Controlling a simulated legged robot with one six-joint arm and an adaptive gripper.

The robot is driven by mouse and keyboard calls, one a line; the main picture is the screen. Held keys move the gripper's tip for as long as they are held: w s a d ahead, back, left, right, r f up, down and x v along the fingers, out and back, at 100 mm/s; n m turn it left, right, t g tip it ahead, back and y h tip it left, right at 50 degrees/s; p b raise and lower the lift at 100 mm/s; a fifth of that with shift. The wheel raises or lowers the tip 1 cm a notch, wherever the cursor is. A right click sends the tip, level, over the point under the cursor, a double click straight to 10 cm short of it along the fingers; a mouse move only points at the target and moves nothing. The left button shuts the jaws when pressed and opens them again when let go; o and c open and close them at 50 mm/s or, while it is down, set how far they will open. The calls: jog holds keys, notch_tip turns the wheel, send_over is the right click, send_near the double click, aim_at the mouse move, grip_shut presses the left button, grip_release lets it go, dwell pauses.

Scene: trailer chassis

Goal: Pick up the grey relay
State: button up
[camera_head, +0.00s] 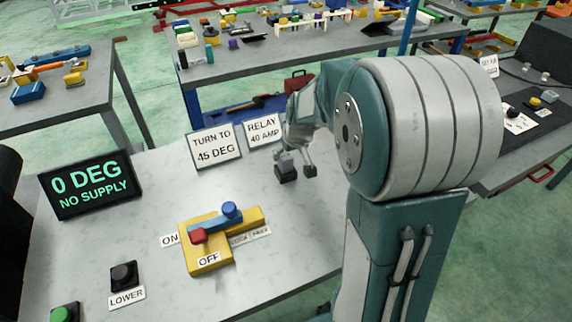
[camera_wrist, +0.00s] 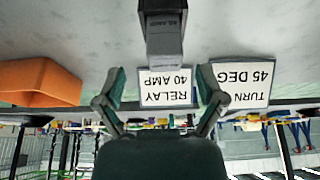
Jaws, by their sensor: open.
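The grey relay (camera_head: 286,174) is a small dark block standing on the light table, in front of the sign reading "RELAY 40 AMP" (camera_head: 263,131). In the wrist view, which is upside down, the relay (camera_wrist: 164,32) shows at the top centre with a small label on it. My gripper (camera_head: 297,165) is low over the table right by the relay. In the wrist view my gripper (camera_wrist: 162,80) has its two fingers spread wide, with nothing between the tips. The relay appears just beyond the fingertips; whether a finger touches it I cannot tell.
A "TURN TO 45 DEG" sign (camera_head: 214,146) stands left of the relay sign. A yellow switch base (camera_head: 208,258) with a blue lever, a display (camera_head: 90,185) and a black button (camera_head: 123,275) are on the table. An orange bin (camera_wrist: 38,84) shows in the wrist view.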

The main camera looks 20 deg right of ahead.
aim_at(286, 156)
jog(key=x, duration=0.4)
jog(key=shift+w+a+f, duration=0.2)
jog(key=shift+w+f, duration=0.05)
jog(key=shift+w+a+f, duration=0.15)
jog(key=shift+a+f, duration=0.05)
jog(key=shift+d, duration=0.2)
grip_shut()
